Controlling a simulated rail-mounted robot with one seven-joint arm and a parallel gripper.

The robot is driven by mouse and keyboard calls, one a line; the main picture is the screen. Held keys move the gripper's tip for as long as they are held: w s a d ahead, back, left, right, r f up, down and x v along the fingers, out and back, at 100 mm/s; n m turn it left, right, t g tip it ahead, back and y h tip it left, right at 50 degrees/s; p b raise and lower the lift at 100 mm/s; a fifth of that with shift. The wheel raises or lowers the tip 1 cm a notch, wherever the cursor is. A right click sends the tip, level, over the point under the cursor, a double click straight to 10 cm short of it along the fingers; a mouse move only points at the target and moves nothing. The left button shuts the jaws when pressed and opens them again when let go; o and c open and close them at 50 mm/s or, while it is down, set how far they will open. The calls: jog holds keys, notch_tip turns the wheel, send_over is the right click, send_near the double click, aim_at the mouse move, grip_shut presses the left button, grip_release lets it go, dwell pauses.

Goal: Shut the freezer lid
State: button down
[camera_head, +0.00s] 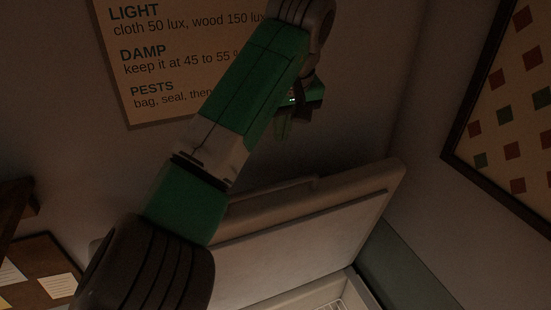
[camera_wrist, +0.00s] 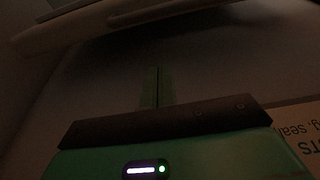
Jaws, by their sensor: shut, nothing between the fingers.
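The freezer lid (camera_head: 310,240) stands raised and tilted in the lower middle of the head view, with a long handle (camera_head: 272,193) along its upper edge. The lid's edge also crosses the top of the wrist view (camera_wrist: 90,32). The freezer's pale open inside (camera_head: 330,294) shows at the bottom of the head view; most of it is out of frame. My gripper (camera_head: 281,131) is above the lid's upper edge, near the wall, and apart from the lid. In the wrist view, its two green fingers (camera_wrist: 158,85) are together and empty.
A printed care poster (camera_head: 165,65) hangs on the wall behind my arm. A framed patchwork (camera_head: 510,120) hangs on the right wall. A board with pinned papers (camera_head: 40,265) is at lower left. The wall is close behind the lid. The picture is dim.

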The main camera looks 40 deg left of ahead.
send_over(284, 192)
jog(key=w+a, duration=0.2)
jog(key=a, duration=0.2)
notch_tip(284, 192, down, 8)
jog(key=d, duration=0.1)
jog(key=s+d, duration=0.1)
jog(key=f+p, duration=0.1)
jog(key=shift+s+d, duration=0.25)
jog(key=shift+d, duration=0.15)
jog(key=shift+s+d, duration=0.25)
jog(key=shift+d, duration=0.35)
